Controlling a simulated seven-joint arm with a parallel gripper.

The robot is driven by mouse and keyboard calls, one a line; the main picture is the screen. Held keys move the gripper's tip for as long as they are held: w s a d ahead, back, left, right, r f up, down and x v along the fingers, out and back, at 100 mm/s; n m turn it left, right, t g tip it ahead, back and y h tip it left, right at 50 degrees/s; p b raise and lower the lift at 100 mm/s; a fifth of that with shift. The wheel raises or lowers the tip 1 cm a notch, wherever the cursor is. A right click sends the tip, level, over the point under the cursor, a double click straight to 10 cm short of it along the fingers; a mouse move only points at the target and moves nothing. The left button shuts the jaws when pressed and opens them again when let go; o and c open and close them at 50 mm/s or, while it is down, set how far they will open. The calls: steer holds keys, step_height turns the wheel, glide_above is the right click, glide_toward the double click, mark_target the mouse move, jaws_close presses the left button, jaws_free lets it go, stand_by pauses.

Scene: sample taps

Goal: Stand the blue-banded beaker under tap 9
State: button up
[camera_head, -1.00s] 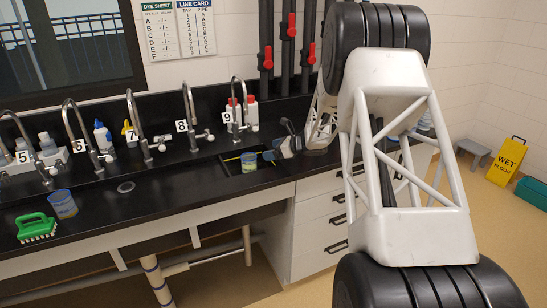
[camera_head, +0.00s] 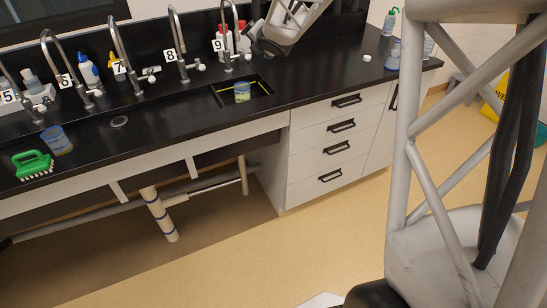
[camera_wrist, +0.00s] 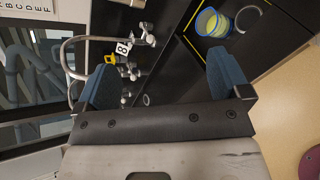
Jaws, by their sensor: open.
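A clear beaker (camera_head: 242,93) with a blue rim and yellow-green lower part stands upright in the recessed basin in front of tap 9 (camera_head: 235,20). It is below the spout's side of the tap; exact alignment is hard to tell. It shows at the top of the wrist view (camera_wrist: 212,22). A second beaker (camera_head: 57,141), with blue on it and yellowish near the bottom, stands on the counter at the left. I cannot clearly tell the bands apart. My gripper (camera_wrist: 162,60) is open and empty, its blue fingers apart from the beaker.
A green brush (camera_head: 33,164) lies beside the left beaker. Taps 5 to 8 line the counter's back, with bottles (camera_head: 88,70) behind. Red-and-white bottles stand behind tap 9. The dark counter (camera_head: 310,88) right of the basin (camera_head: 265,87) is mostly clear.

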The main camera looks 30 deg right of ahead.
steer(key=s+a+m+g, duration=0.3)
steer(key=s+a+m, duration=0.2)
steer(key=s, duration=1)
steer(key=s+a+f+m+g, duration=0.1)
steer(key=s+a+m+g, duration=0.2)
steer(key=s+a+m, duration=0.3)
steer(key=s+a+f+m+g, duration=0.1)
steer(key=s+a+m+g, duration=0.3)
steer(key=s+m, duration=1)
steer(key=s+a, duration=0.2)
steer(key=s, duration=0.9)
steer(key=shift+a, duration=0.15)
